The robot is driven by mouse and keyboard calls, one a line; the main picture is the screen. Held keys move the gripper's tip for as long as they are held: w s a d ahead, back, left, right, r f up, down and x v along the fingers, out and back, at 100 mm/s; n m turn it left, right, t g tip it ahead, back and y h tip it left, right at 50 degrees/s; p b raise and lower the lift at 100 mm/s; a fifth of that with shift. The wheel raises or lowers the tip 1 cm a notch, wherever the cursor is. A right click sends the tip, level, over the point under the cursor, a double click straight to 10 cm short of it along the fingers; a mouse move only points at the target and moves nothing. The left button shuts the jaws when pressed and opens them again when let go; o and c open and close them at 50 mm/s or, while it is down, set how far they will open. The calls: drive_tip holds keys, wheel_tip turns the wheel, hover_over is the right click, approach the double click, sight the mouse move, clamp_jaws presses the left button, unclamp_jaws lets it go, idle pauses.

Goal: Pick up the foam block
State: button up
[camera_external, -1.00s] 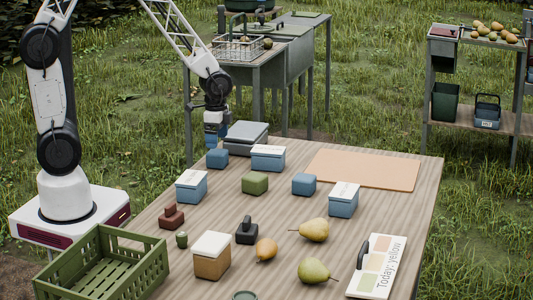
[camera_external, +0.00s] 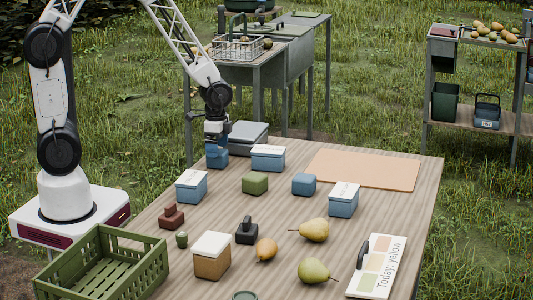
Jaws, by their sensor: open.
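Several small plain blocks that could be the foam block stand on the wooden table (camera_external: 185,248). A blue block (camera_external: 217,162) is at the far left, directly under my gripper (camera_external: 216,151). A green block (camera_external: 255,183) and another blue block (camera_external: 304,184) stand nearer the middle. My gripper points down, open, with its fingers at the top of the far-left blue block. The fingers partly hide that block, and I cannot tell whether they touch it.
A grey lidded case (camera_external: 246,136) stands just right of my gripper. White-topped blue boxes (camera_external: 268,158) (camera_external: 191,187) (camera_external: 343,200) are close by. A green crate (camera_external: 105,265) is at the front left. Pears (camera_external: 314,230) lie in front, and an orange mat (camera_external: 362,170) lies at the back right.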

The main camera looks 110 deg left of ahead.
drive_tip(key=shift+s+a+f, duration=0.1)
drive_tip(key=shift+a+f, duration=0.05)
drive_tip(key=shift+f, duration=2.2)
drive_tip(key=c, duration=1)
drive_tip(key=shift+r, duration=0.15)
drive_tip(key=shift+r, duration=0.7)
wheel_tip(320, 180, up, 2)
drive_tip(key=shift+r, duration=0.1)
drive_tip(key=s+d+r, duration=0.1)
drive_tip(key=s+d, duration=0.8)
drive_tip(key=s, duration=0.3)
drive_tip(key=shift+s+d, duration=0.35)
drive_tip(key=shift+d, duration=0.05)
drive_tip(key=shift+r, duration=0.1)
